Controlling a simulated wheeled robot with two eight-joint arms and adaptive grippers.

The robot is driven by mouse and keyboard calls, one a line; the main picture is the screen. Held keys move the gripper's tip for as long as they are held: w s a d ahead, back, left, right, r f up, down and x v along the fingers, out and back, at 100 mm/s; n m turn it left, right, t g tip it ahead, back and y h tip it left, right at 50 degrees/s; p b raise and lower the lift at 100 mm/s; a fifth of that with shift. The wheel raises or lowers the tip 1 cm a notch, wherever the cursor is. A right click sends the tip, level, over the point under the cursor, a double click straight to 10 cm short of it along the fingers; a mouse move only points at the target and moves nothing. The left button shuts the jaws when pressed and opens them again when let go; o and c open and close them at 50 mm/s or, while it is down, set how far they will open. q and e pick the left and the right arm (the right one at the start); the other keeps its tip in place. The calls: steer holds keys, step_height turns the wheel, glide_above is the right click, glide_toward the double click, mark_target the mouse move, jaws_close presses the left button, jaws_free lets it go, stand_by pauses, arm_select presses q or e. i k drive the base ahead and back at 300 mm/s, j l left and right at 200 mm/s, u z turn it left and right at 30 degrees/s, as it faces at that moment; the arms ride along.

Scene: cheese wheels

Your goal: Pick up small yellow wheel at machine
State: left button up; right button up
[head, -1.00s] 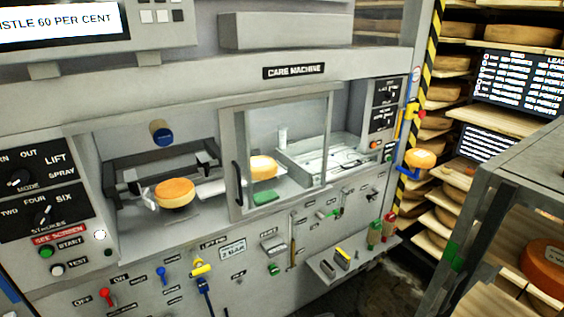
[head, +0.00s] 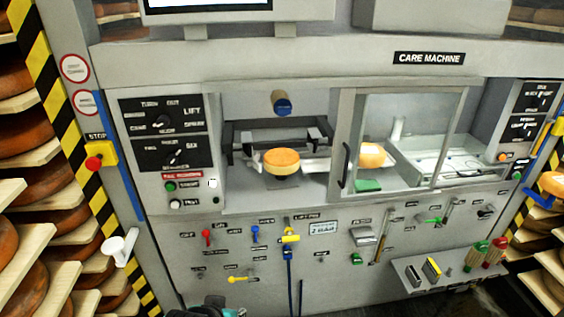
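A small yellow cheese wheel (head: 282,162) with an orange rim sits in the open left bay of the care machine (head: 320,80), near the middle of the head view. Metal arms stand behind and beside it. A second yellow-orange wheel (head: 371,155) shows behind the clear sliding door (head: 400,130), above a green block. I cannot tell which wheel the task names. Neither gripper shows clearly. A dark and teal piece (head: 220,308) is cut off at the bottom edge, and I cannot tell what it is.
Levers and knobs line the machine's front, including a yellow T-handle (head: 290,236). A small shelf (head: 408,274) with brushes juts out at lower right. A white holder (head: 119,249) sticks out at left. Cheese racks (head: 30,180) flank the machine. The bay's front is open.

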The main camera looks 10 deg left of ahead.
mark_target(281, 161)
steer(key=u, duration=1.65)
steer(key=i, duration=0.1)
steer(key=i+l+z, duration=0.3)
steer(key=i, duration=0.2)
steer(key=i+l+z, duration=0.1)
steer(key=i+z, duration=0.25)
steer(key=i, duration=0.15)
steer(key=z, duration=1.05)
